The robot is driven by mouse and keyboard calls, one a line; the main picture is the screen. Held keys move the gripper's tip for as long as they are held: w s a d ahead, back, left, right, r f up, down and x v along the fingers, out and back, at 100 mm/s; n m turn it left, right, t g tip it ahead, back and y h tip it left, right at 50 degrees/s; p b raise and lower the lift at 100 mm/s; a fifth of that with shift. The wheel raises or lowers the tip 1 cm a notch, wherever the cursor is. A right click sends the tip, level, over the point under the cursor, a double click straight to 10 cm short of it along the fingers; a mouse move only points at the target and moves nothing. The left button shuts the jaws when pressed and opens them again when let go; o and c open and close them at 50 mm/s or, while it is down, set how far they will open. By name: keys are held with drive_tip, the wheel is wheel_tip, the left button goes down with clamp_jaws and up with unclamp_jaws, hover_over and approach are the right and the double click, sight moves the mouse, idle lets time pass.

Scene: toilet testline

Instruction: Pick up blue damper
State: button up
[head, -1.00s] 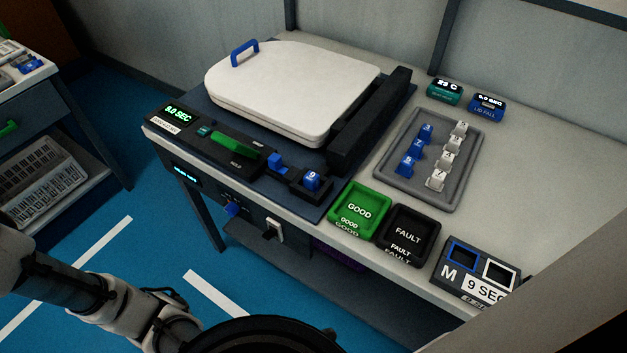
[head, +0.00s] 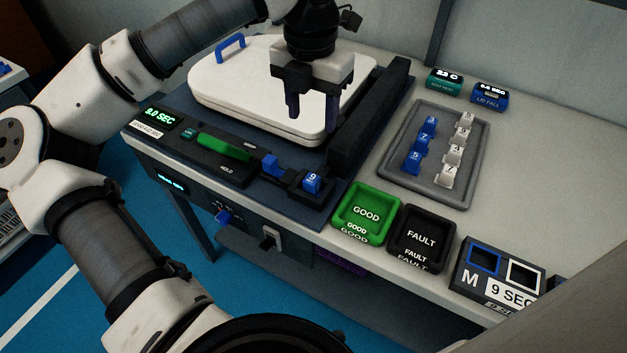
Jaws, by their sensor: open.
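Several blue dampers stand in a column in the grey tray (head: 463,186), with numbers on them; the middle one (head: 420,141) reads 7. Another blue damper (head: 312,181), marked 9, sits in the black holder at the front right of the test rig. My gripper (head: 312,112) points down over the right part of the white toilet lid, its two dark fingers apart and empty. It is above and left of the tray, and behind the damper marked 9.
White dampers (head: 456,153) stand beside the blue ones. A green GOOD bin (head: 366,213), a black FAULT bin (head: 421,238) and a box marked M (head: 497,275) line the front edge.

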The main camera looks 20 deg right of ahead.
hover_over(314, 175)
drive_tip(key=f, duration=0.5)
drive_tip(key=w+f+p, duration=0.1)
drive_tip(key=f, duration=0.2)
drive_tip(key=shift+a+f, duration=0.1)
drive_tip(key=shift+f, duration=0.15)
drive_tip(key=shift+s+f+p, duration=0.25)
drive_tip(key=shift+f+p, duration=0.15)
drive_tip(key=shift+f, duration=0.9)
drive_tip(key=shift+s+f+p, duration=0.25)
drive_tip(key=shift+f+p, duration=0.1)
drive_tip(key=shift+f, duration=0.95)
clamp_jaws()
